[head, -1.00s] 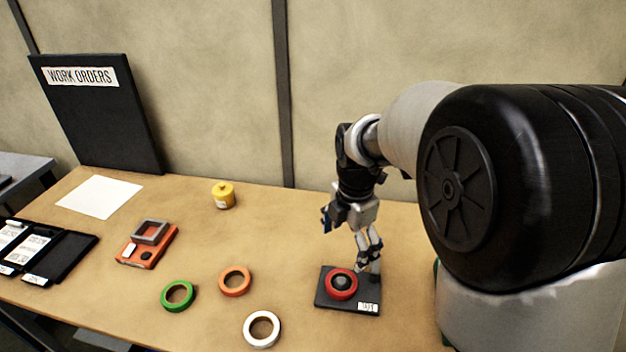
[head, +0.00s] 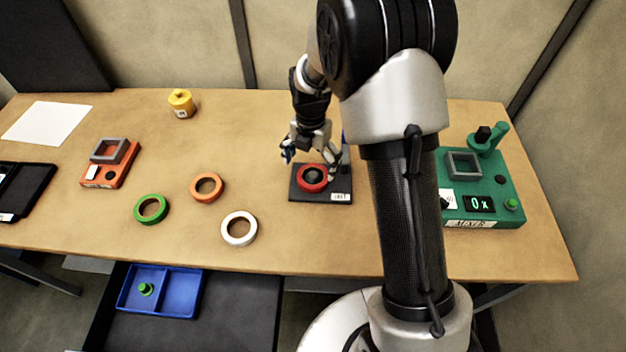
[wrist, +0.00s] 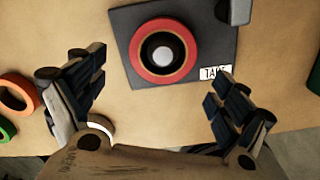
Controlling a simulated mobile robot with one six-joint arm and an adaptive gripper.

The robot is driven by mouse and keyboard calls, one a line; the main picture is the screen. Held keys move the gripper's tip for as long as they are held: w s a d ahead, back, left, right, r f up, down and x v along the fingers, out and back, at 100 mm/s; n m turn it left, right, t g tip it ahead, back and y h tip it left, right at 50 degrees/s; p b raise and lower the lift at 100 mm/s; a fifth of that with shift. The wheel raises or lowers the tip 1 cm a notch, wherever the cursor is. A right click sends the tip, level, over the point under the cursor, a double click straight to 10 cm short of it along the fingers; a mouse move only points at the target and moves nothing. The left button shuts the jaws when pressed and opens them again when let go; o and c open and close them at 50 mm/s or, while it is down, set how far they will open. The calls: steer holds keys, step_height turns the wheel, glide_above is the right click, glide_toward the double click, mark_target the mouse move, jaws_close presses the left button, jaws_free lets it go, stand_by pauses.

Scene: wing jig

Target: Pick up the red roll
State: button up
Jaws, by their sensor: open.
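The red roll (head: 312,178) lies flat on a black base plate (head: 339,192) with a small label, around a dark centre with a pale top. In the wrist view the red roll (wrist: 164,51) is ahead of and between the fingers, apart from both. My gripper (head: 318,158) is close above and behind the roll in the head view. In the wrist view my gripper (wrist: 157,92) is spread wide and empty. A grey block at the plate's upper right shows in the wrist view.
Green (head: 151,209), orange (head: 207,187) and white (head: 239,228) rolls lie left of the plate. A green device (head: 483,190) stands at the right, an orange device (head: 110,163) at the left. A yellow pot (head: 181,103) stands at the back. A blue tray (head: 180,291) sits below the table front.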

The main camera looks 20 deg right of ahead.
mark_target(312, 176)
steer(key=shift+d+f+b, duration=0.15)
steer(key=shift+f+b, duration=0.9)
steer(key=shift+f, duration=1.7)
steer(key=shift+s+r, duration=0.1)
steer(key=shift+c, duration=0.3)
steer(key=c, duration=1.1)
